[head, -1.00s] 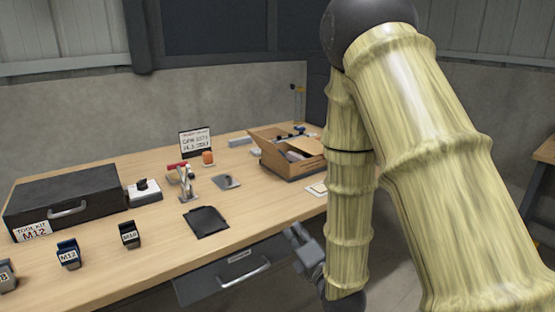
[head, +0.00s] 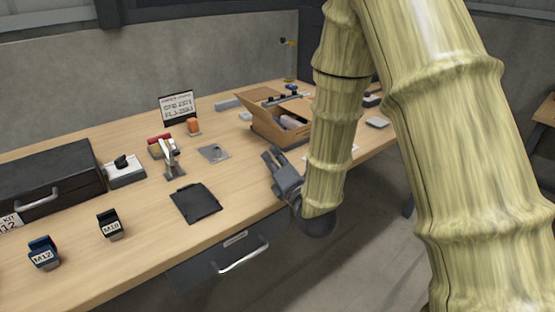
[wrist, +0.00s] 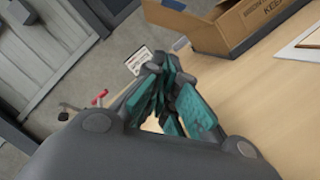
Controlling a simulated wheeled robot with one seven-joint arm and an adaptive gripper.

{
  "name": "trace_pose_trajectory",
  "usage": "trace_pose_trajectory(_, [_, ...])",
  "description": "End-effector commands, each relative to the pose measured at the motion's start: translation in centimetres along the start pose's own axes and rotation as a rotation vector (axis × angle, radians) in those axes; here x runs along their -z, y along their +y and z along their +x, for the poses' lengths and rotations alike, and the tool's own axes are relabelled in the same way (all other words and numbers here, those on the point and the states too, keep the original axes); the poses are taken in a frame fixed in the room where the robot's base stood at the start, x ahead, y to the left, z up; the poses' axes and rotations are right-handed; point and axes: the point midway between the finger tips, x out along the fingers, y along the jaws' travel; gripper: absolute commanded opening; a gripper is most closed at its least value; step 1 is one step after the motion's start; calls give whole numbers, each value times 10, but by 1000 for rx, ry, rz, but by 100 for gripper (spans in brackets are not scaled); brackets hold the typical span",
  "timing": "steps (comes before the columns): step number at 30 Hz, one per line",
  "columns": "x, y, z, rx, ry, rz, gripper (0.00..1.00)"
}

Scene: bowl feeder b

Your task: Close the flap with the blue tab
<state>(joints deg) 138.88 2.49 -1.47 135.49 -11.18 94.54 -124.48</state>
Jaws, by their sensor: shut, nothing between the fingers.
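The cardboard box (head: 268,128) stands open towards the back right of the bench, with flaps raised and items inside. Its side also shows at the top right of the wrist view (wrist: 235,32). A small blue spot (head: 291,87) shows at the far side of the box in the head view; I cannot tell whether it is the flap's tab. My gripper (head: 270,158) is in front of the box, near the bench's front edge, apart from it. In the wrist view my gripper (wrist: 165,75) is shut and empty.
A black mat (head: 196,203), a toggle clamp (head: 170,158) and a grey plate (head: 214,152) lie left of my gripper. A dark toolkit case (head: 50,180) stands at the left. A drawer handle (head: 242,258) sticks out below the bench edge.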

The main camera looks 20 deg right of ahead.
Motion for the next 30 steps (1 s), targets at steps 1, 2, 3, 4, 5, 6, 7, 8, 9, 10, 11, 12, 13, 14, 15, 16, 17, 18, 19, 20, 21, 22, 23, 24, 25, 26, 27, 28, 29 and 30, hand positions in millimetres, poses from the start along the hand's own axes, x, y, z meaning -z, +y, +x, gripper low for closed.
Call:
trace_pose_trajectory(1, [-1, 1, 9, -2, -3, 1, 0])
trace_pose_trajectory(2, [-1, 0, 14, -1, -2, 2, 0])
trace_pose_trajectory(3, [-1, 0, 21, -2, -3, 3, 0])
trace_pose_trajectory(4, [-1, 0, 26, -2, -2, 3, 0])
trace_pose_trajectory(5, [-1, 0, 31, -1, -2, 2, 0])
trace_pose_trajectory(6, [-1, 0, 38, -2, -3, 1, 0])
trace_pose_trajectory(7, [-1, 0, 42, -1, -2, 2, 0])
trace_pose_trajectory(8, [-1, 0, 47, -1, -3, 3, 0])
trace_pose_trajectory(9, [-1, 0, 54, -1, -3, 3, 0])
trace_pose_trajectory(10, [-1, 0, 59, 0, -2, 2, 0])
trace_pose_trajectory(11, [-4, 0, 60, 0, -4, 1, 0])
trace_pose_trajectory(12, [-10, 0, 60, 0, -4, 2, 0])
trace_pose_trajectory(13, [-13, 1, 61, 0, -3, 2, 0])
trace_pose_trajectory(14, [-16, 1, 62, 0, -3, 2, 0])
trace_pose_trajectory(15, [-19, 1, 62, 0, -3, 2, 0])
trace_pose_trajectory(16, [-22, 1, 63, 0, -3, 2, 0])
trace_pose_trajectory(17, [-24, 1, 63, -1, -3, 3, 0])
trace_pose_trajectory(18, [-27, 0, 64, -1, -2, 2, 0])
trace_pose_trajectory(19, [-29, 0, 65, 0, -1, 2, 0])
trace_pose_trajectory(20, [-31, 0, 65, 1, -1, 2, 0])
trace_pose_trajectory(21, [-33, 0, 66, 1, -1, 1, 0])
trace_pose_trajectory(22, [-34, 0, 66, 1, -2, 1, 0])
trace_pose_trajectory(23, [-36, 0, 66, 0, -1, 1, 0])
trace_pose_trajectory(24, [-37, 0, 66, 0, -1, 1, 0])
trace_pose_trajectory(25, [-38, 0, 66, 0, -1, 0, 0])
trace_pose_trajectory(26, [-38, 0, 67, -1, 0, 0, 0])
trace_pose_trajectory(27, [-38, 0, 67, -1, 0, 0, 0])
trace_pose_trajectory(28, [-39, 0, 67, -1, 0, 0, 0])
trace_pose_trajectory(29, [-39, 0, 67, -1, 0, 0, 0])
trace_pose_trajectory(30, [-39, 0, 67, -1, 0, 0, 0])
